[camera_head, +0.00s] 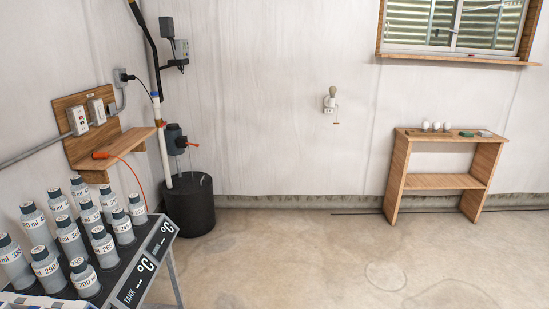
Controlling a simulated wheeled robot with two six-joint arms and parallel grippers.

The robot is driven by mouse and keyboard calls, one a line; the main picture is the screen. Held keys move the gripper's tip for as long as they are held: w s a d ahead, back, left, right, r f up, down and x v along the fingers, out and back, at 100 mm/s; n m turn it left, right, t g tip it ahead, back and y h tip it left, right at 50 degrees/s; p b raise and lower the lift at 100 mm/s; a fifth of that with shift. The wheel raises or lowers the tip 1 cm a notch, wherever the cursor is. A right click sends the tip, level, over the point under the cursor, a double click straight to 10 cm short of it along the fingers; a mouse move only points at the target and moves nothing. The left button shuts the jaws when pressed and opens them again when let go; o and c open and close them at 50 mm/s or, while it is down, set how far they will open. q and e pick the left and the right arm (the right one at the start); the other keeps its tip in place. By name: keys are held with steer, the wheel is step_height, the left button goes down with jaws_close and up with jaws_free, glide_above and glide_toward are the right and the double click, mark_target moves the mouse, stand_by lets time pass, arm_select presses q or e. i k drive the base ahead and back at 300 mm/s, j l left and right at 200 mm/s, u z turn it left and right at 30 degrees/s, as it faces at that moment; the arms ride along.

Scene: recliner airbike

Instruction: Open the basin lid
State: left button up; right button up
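A round black basin (189,208) stands on the floor against the wall, left of the middle. Its dark top (187,183) appears to be covered, and a white pipe (163,150) and thin cords run down to it. I cannot make out a separate lid edge or handle at this distance. Neither of my grippers is in view.
A bench with several grey bottles (70,240) and a display panel (147,262) fills the lower left, in front of the basin. A wooden wall shelf (115,148) has an orange cord. A wooden table (445,181) stands right. The middle floor is clear.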

mark_target(199, 180)
steer(key=i+u, duration=0.1)
steer(key=i, duration=1.6)
steer(key=i+u, duration=0.1)
steer(key=i, duration=0.45)
steer(key=i+l+u, duration=0.1)
steer(key=i, duration=0.5)
steer(key=i+l+u, duration=0.1)
steer(key=i, duration=0.45)
steer(key=l, duration=0.1)
